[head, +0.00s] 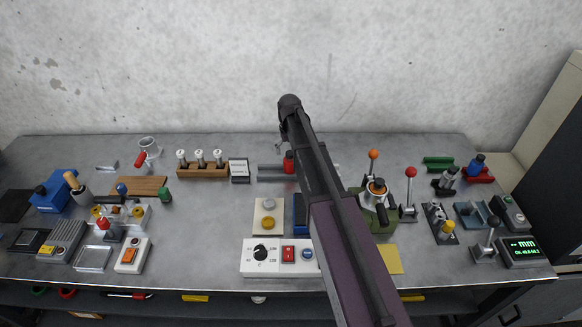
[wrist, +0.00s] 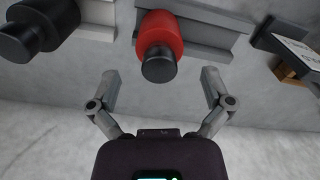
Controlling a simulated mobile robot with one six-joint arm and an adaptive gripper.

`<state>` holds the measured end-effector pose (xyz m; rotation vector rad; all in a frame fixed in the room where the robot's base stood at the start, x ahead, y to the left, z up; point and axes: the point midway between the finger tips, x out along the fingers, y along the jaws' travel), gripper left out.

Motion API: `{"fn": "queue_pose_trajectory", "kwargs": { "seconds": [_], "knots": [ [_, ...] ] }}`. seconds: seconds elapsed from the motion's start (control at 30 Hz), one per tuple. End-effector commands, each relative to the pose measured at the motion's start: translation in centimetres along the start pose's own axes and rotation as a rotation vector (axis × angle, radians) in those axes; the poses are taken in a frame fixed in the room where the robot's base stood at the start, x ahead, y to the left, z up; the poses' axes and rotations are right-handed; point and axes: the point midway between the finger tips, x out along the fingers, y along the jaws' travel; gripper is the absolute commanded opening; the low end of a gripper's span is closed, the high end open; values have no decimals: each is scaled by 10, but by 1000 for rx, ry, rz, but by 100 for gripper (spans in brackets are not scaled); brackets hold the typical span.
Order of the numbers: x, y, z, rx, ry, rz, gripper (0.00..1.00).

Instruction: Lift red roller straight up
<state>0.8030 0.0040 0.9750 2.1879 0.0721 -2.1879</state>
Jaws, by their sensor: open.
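The red roller (head: 289,162) stands at the back middle of the bench, partly hidden behind my arm. In the wrist view the red roller (wrist: 161,30) has a black rounded end and rests at a grey stepped block (wrist: 205,32). My gripper (wrist: 160,82) is open, with one finger on each side of the roller's black end in the picture. The fingers appear apart from the roller, and nothing is between them. In the head view my gripper is mostly hidden behind my arm.
A black roller (wrist: 42,25) lies beside the red one in the wrist view. A white card (head: 239,168) and a wooden rack of vials (head: 203,170) stand left of it. The concrete wall (head: 200,65) rises close behind. A dial box (head: 278,256) sits at the front.

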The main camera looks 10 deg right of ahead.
Motion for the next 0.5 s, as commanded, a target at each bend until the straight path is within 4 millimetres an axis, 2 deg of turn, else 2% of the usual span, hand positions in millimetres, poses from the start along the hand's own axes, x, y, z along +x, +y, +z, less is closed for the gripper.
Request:
{"fn": "queue_pose_trajectory", "kwargs": {
  "seconds": [0.03, 0.2, 0.5],
  "knots": [
    [9, 0, 1, 0, 0, 0, 100],
    [22, 0, 3, 0, 0, 0, 100],
    [35, 0, 2, 0, 0, 0, 100]
  ]
}}
